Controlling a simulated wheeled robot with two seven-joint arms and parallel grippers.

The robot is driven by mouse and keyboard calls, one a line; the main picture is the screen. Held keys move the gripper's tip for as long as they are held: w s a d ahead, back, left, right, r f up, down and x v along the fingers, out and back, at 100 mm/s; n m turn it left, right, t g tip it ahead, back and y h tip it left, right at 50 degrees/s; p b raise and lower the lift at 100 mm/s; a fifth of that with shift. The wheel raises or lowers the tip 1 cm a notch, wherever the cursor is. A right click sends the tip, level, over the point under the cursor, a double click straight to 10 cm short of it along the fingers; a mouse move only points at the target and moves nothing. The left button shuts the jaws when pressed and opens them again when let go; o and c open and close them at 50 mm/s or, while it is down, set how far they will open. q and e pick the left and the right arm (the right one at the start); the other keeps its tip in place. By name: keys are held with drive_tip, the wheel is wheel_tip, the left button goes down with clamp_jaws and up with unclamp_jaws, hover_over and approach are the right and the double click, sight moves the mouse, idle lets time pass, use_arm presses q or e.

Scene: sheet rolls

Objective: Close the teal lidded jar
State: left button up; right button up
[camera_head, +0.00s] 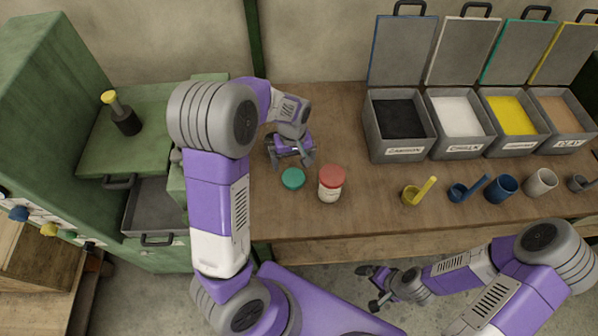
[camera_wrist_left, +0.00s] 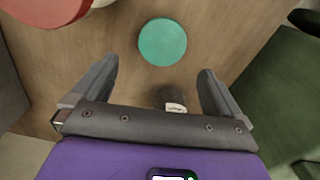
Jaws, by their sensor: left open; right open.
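A round teal lid (camera_head: 292,178) lies flat on the wooden bench, apart from any jar. It also shows in the left wrist view (camera_wrist_left: 162,42), beyond my fingertips. My left gripper (camera_head: 291,161) is open and empty above the bench, just behind the lid in the head view. In the left wrist view a dark jar with a pale label (camera_wrist_left: 174,101) shows between my open fingers (camera_wrist_left: 158,68), partly hidden by the gripper body. The head view hides this jar. My right gripper (camera_head: 366,288) is open and empty, low in front of the bench.
A red-lidded jar (camera_head: 331,184) stands close right of the teal lid. Open bins (camera_head: 403,148) with raised lids line the back right. A yellow scoop cup (camera_head: 412,194) and blue cups (camera_head: 502,188) stand nearer. A green cabinet (camera_head: 50,110) with a drawer is at left.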

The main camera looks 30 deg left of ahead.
sight(293, 178)
use_arm(q)
drive_tip(key=shift+s+r, duration=0.2)
drive_tip(key=shift+s, duration=0.25)
drive_tip(key=shift+w+f, duration=0.1)
drive_tip(key=shift+f, duration=0.5)
drive_tip(key=shift+f+b, duration=0.3)
drive_tip(key=shift+f, duration=0.4)
use_arm(e)
drive_tip(key=shift+s+f, duration=0.2)
drive_tip(key=shift+s, duration=0.05)
use_arm(q)
wheel_tip(293, 178, down, 5)
drive_tip(key=shift+d+f+b, duration=0.15)
drive_tip(key=shift+b, duration=0.65)
use_arm(e)
drive_tip(key=shift+f, duration=0.8)
use_arm(q)
drive_tip(key=c, duration=1)
wheel_tip(293, 178, up, 10)
drive_tip(key=p, duration=0.2)
drive_tip(key=shift+p, duration=0.4)
use_arm(e)
wheel_tip(293, 178, up, 3)
drive_tip(key=shift+f, duration=0.15)
